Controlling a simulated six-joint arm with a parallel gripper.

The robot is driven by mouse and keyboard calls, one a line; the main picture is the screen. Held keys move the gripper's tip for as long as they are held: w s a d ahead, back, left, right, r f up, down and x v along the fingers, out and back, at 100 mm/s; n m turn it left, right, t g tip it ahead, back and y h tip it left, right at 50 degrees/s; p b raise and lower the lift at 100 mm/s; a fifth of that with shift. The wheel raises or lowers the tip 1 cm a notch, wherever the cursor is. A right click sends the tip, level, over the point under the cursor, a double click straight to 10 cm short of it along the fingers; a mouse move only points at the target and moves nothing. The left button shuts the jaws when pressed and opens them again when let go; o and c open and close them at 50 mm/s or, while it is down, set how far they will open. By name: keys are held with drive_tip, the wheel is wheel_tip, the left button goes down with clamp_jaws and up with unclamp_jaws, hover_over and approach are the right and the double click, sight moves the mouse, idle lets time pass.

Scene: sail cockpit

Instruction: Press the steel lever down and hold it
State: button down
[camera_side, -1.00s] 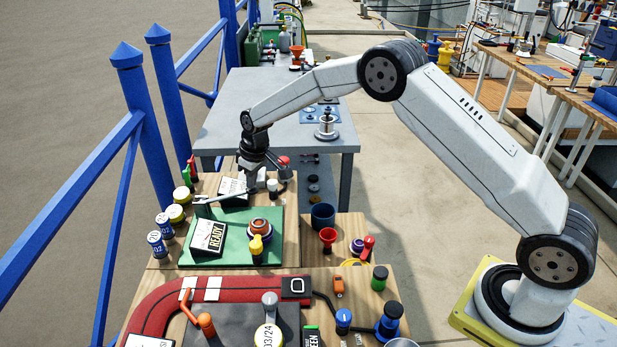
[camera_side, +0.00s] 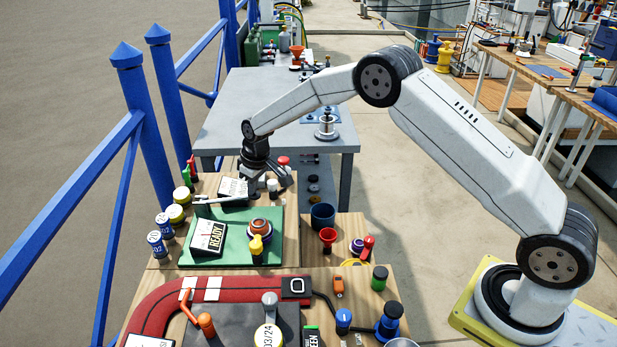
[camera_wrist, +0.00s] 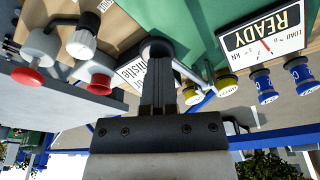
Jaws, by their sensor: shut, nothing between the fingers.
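The steel lever (camera_side: 220,199) is a thin pale bar at the far side of the green board (camera_side: 215,248) in the side view. It lies close to level, with its right end beneath my gripper (camera_side: 256,190). My gripper is shut and empty, pointing down at that end; whether it touches the lever is hidden. In the wrist view my gripper (camera_wrist: 158,62) reaches toward a dark round piece at its tips. A white "READY" load display (camera_side: 208,238) stands on the green board and also shows in the wrist view (camera_wrist: 262,38).
Yellow-topped cans (camera_side: 176,213) and blue-labelled cans (camera_side: 157,243) line the left edge. An orange and yellow fitting (camera_side: 259,235) stands on the board's near right.

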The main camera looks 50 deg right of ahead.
drive_tip(key=shift+f, duration=0.95)
drive_tip(key=shift+a+r, duration=0.1)
idle(0.6)
wheel_tip(320, 180, up, 10)
idle(1.6)
drive_tip(key=s+d+m, duration=0.3)
drive_tip(key=s, duration=2.9)
drive_tip(key=shift+s+d+f+h, duration=0.15)
drive_tip(key=shift+s+f+h, duration=0.05)
drive_tip(key=shift+f+h, duration=0.1)
